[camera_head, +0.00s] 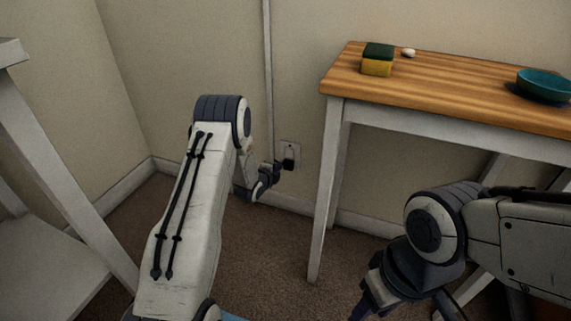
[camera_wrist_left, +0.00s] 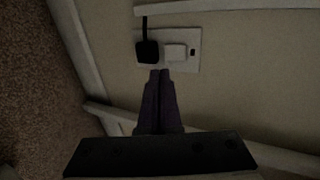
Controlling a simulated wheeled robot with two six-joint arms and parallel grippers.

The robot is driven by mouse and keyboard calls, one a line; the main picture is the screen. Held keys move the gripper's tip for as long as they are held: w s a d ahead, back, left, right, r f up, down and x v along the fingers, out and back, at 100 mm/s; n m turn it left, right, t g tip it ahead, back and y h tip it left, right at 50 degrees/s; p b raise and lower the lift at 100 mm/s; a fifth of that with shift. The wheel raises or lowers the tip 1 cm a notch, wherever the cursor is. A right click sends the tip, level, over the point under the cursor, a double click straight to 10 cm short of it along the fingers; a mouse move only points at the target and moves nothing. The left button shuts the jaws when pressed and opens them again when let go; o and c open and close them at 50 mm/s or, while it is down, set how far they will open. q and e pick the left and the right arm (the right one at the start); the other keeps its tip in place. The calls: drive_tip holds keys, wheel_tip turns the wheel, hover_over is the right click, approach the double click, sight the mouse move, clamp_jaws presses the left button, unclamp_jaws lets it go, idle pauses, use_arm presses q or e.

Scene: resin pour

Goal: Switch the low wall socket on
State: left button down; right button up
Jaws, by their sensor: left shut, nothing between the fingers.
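The low wall socket (camera_head: 296,147) is a pale plate on the wall just above the baseboard, left of the wooden table's leg. In the left wrist view the socket plate (camera_wrist_left: 196,62) shows a black plug (camera_wrist_left: 147,52), a white rocker switch (camera_wrist_left: 175,52) and a small dark mark to its right. My left gripper (camera_head: 280,166) is at the socket, its fingers shut and empty. In the left wrist view its fingertips (camera_wrist_left: 160,73) lie at the plate's edge, just below the plug and switch; contact cannot be told. My right gripper (camera_head: 367,307) is low at the right, partly cut off.
A wooden-topped table (camera_head: 450,84) stands right of the socket, with a sponge (camera_head: 377,60), a small white object (camera_head: 408,53) and a teal bowl (camera_head: 543,84) on it. A vertical conduit (camera_head: 268,80) runs down the wall. A white shelf unit (camera_head: 40,150) stands at left.

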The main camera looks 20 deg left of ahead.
sight(289, 156)
use_arm(q)
drive_tip(key=shift+w+r+b+x, duration=0.15)
drive_tip(key=shift+b+x, duration=0.5)
drive_tip(key=shift+x, duration=0.75)
drive_tip(key=shift+r+b+x, duration=0.2)
drive_tip(key=shift+b+x, duration=0.45)
drive_tip(key=shift+x, duration=0.75)
drive_tip(key=shift+w+r+b+x, duration=0.15)
drive_tip(key=shift+b+x, duration=0.5)
drive_tip(key=shift+x, duration=0.7)
drive_tip(key=shift+s+a, duration=0.1)
drive_tip(key=shift+a, duration=0.05)
drive_tip(key=shift+f, duration=0.1)
drive_tip(key=shift+r, duration=0.25)
